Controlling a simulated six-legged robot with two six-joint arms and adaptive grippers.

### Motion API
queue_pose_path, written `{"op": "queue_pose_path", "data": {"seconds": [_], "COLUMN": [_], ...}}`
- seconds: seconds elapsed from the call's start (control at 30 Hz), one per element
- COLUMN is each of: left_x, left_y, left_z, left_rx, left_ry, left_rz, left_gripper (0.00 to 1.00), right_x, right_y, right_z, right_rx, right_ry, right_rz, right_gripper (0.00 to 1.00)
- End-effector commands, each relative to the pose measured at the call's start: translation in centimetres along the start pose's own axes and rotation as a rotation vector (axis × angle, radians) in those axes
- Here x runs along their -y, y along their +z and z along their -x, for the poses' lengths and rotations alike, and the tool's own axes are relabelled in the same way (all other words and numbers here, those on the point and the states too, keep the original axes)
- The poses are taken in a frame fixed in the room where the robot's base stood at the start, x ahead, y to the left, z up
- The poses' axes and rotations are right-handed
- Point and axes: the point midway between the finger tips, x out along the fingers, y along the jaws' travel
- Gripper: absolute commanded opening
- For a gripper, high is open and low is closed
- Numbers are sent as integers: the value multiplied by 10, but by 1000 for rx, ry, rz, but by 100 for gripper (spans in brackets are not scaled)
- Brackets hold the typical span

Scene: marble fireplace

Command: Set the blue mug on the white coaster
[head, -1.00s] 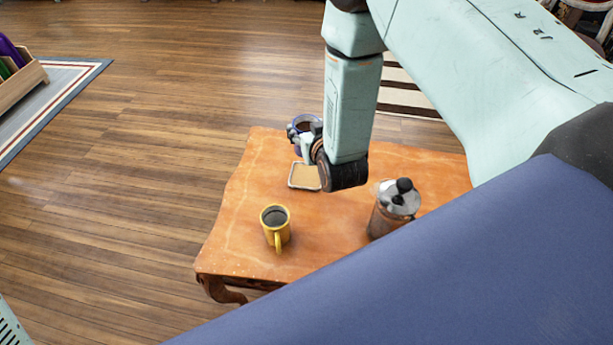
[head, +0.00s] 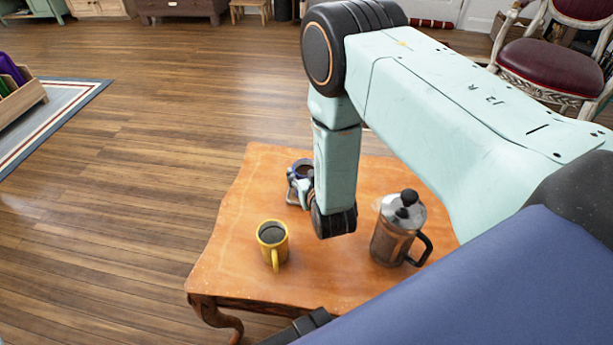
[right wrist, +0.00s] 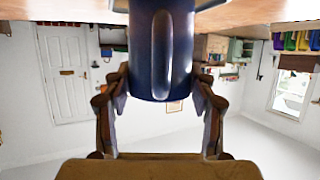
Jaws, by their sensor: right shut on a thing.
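The blue mug (head: 304,168) is upright at the far part of the wooden table, partly hidden by my right gripper (head: 300,184). In the right wrist view the blue mug (right wrist: 160,50) fills the space between the fingers of my right gripper (right wrist: 160,84), which is shut on it, with its handle towards the camera. The white coaster cannot be made out clearly now; the gripper and mug cover the place where it lay. I cannot tell whether the mug touches it. My left gripper is not in view.
A yellow mug (head: 273,244) with dark contents stands nearer on the table (head: 235,275). A metal French press (head: 392,240) with a black handle stands to the right, close to my right arm. The table's left part is clear.

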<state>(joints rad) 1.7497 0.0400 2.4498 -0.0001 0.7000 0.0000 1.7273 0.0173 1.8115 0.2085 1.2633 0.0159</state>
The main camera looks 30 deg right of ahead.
Motion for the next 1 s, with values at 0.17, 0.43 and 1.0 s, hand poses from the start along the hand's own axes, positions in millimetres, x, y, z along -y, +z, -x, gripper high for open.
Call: {"op": "queue_pose_path", "data": {"seconds": [0.17, 0.43, 1.0], "left_x": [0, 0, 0], "left_y": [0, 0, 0], "left_z": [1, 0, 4], "left_rx": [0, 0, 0], "left_ry": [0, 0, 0], "left_rz": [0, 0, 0], "left_gripper": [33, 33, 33], "right_x": [0, 0, 0], "right_y": [-2, 2, -2], "right_z": [0, -1, 4], "right_rx": [0, 3, 4], "right_ry": [-1, -1, -1], "right_rz": [-1, 0, 0], "right_gripper": [7, 66, 80]}}
